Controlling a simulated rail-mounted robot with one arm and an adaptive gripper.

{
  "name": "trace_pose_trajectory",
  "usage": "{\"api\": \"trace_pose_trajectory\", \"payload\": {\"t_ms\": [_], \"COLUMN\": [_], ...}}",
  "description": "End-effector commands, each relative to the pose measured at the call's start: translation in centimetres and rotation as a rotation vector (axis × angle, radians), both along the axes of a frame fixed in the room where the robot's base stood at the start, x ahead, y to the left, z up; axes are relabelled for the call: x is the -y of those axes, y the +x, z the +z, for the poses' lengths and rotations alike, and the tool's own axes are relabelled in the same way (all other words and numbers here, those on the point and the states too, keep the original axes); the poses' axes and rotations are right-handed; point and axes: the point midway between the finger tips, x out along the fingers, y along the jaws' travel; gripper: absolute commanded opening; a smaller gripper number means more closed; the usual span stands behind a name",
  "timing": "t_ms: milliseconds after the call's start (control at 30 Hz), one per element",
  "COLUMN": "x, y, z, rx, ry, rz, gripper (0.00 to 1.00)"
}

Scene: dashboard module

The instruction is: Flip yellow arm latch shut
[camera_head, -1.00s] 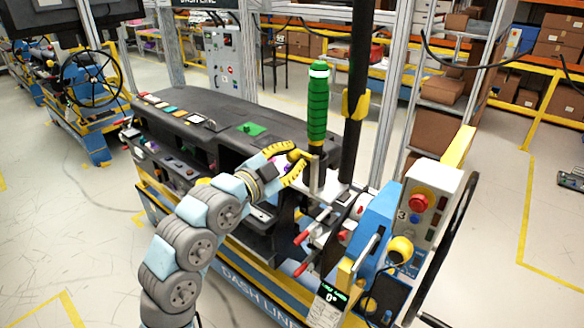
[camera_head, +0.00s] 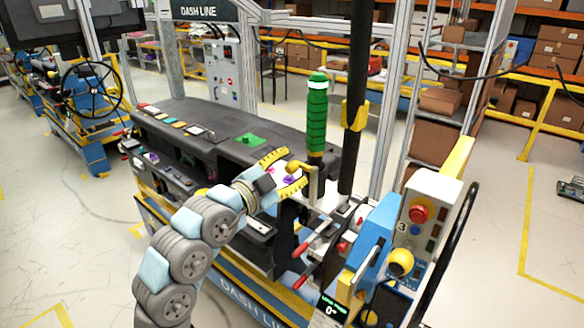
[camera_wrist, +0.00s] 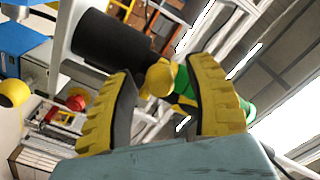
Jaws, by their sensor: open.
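My gripper (camera_head: 292,172) is open, with its two ridged yellow fingers spread beside the foot of the green upright handle (camera_head: 317,120). A small rounded yellow piece (camera_head: 293,167), which may be the end of the yellow arm latch, shows between the fingertips. In the wrist view a yellow rounded piece (camera_wrist: 158,78) lies between and beyond the spread fingers (camera_wrist: 160,100), in front of the green handle (camera_wrist: 183,82). I cannot tell whether a finger touches it. Another yellow piece (camera_head: 354,114) is on the black upright post (camera_head: 358,60).
Red-tipped levers (camera_head: 300,281) stand below and right of my gripper. A control box (camera_head: 428,215) with a red button and a blue block (camera_head: 374,235) stand at the right. The dark dashboard (camera_head: 230,135) stretches behind my gripper to the left. A small display (camera_head: 331,308) reads 0°.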

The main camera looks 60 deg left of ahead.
Motion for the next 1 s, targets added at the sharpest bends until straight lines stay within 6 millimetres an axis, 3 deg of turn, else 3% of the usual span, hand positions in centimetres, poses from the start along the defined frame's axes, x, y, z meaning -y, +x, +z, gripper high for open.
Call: {"api": "trace_pose_trajectory", "payload": {"t_ms": [700, 1000], "x": [3.6, 4.6], "y": [-8.3, -10.2], "z": [0.0, 0.0], "rx": [0.001, -0.001], "ry": [0.001, -0.001], "rz": [0.003, 0.0], "gripper": [0.54, 0.54]}}
